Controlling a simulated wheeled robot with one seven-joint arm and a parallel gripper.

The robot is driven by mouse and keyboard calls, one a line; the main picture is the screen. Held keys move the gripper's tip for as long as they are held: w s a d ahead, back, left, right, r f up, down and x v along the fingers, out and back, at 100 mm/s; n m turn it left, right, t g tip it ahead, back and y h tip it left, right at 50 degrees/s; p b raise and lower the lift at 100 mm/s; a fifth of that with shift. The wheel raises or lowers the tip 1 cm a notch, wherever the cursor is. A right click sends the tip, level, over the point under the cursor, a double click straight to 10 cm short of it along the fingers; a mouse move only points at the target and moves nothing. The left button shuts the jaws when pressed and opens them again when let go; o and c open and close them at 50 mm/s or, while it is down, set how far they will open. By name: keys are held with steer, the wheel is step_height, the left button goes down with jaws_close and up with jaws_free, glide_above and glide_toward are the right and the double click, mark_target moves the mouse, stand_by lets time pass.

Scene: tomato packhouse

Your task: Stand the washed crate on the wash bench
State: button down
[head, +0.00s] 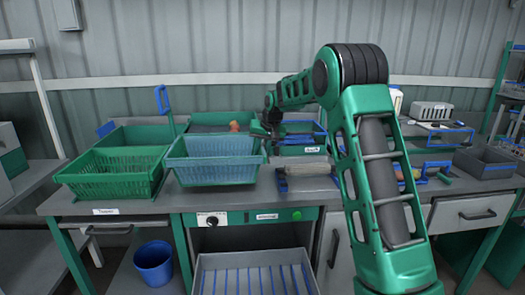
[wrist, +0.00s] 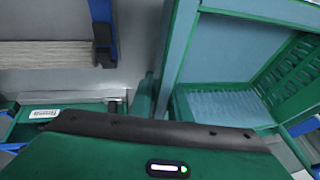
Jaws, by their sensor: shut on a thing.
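The light blue crate (head: 212,172) with slatted walls is at the centre left of the head view, upright above the bench (head: 330,196). I cannot tell whether its base touches the bench top. My gripper (head: 264,138) is at the crate's right-hand rim and is shut on it; the fingertips are hard to make out. In the wrist view the crate (wrist: 225,50) fills the upper right, with green rims and a pale blue inside. A gripper finger (wrist: 145,97) shows beside its near edge. No contents are visible in the crate.
A green crate (head: 108,175) stands close on the left. Green trays (head: 140,136) lie behind, one with a reddish item (head: 234,126). A grey bin (head: 484,165) is at the right. A blue bucket (head: 153,263) and a grey open drawer (head: 250,262) are below the bench.

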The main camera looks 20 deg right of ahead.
steer(key=shift+f, duration=2.1)
steer(key=c, duration=1.6)
jaws_free()
steer(key=shift+f, duration=0.1)
steer(key=c, duration=0.3)
steer(key=shift+w, duration=0.15)
